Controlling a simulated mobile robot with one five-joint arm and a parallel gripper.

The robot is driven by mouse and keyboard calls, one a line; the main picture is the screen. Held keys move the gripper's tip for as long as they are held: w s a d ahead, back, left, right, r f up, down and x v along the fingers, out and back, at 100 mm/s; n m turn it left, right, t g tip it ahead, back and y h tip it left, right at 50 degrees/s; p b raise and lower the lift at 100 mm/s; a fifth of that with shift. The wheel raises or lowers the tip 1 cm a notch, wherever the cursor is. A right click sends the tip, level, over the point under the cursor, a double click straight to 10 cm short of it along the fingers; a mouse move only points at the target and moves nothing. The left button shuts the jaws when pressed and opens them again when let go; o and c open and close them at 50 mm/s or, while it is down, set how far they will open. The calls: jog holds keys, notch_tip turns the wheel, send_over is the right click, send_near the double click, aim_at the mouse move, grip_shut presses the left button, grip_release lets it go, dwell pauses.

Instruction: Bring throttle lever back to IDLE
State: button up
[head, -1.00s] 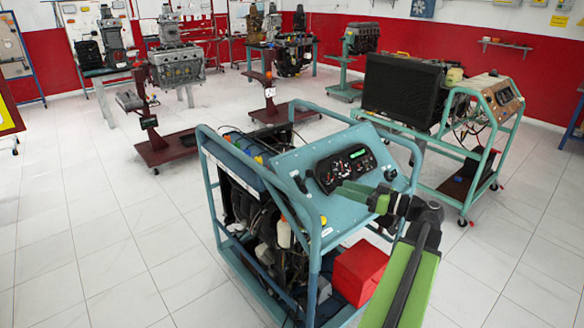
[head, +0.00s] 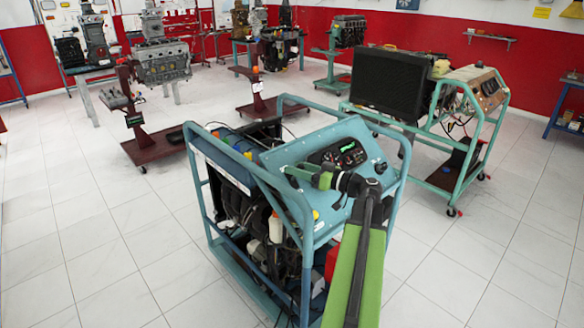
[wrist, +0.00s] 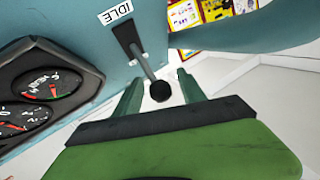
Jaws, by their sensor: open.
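The throttle lever shows in the wrist view as a grey rod with a round black knob (wrist: 160,92). The rod rises from a dark slot plate (wrist: 127,36) beside a white IDLE label (wrist: 115,12). My gripper (wrist: 160,78) is open, with one green finger on each side of the rod and knob; clear gaps show on both sides. In the head view my gripper (head: 296,172) is over the left part of the blue-green control panel (head: 345,135), and the lever is mostly hidden there.
Round gauges (wrist: 45,85) are left of the lever in the wrist view. The trainer's tubular frame (head: 290,195) rises close to my gripper. Another trainer with a black radiator (head: 393,85) stands behind right. The tiled floor (head: 75,235) at left is clear.

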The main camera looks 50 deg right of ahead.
jog(key=shift+x, duration=1.25)
jog(key=shift+c, duration=0.3)
grip_shut()
